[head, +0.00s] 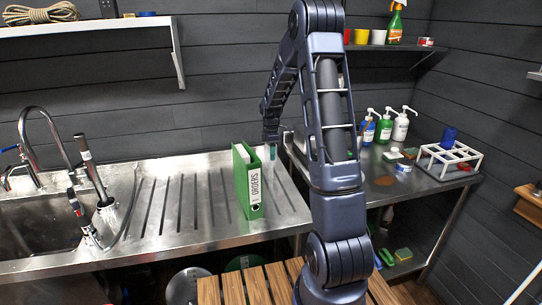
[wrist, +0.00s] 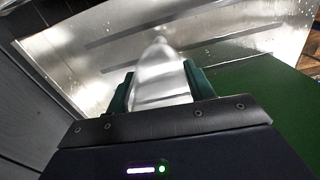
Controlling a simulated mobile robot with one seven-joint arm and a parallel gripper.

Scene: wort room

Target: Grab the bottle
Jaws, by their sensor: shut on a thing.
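My gripper (wrist: 160,88) is shut on a clear, pale bottle (wrist: 160,75) in the wrist view. The bottle sits between the two dark green fingers, its narrow end pointing away from the gripper. In the head view my gripper (head: 271,146) is low over the steel draining board, just behind and right of the green binder. The bottle cannot be made out clearly there. Whether it touches the board I cannot tell.
The green binder (head: 248,182) marked ORDERS stands upright close to my gripper; its green side (wrist: 245,95) fills the wrist view's right. The sink (head: 40,235) and taps are at left. Pump bottles (head: 385,127) and a white rack (head: 449,160) stand on the right counter.

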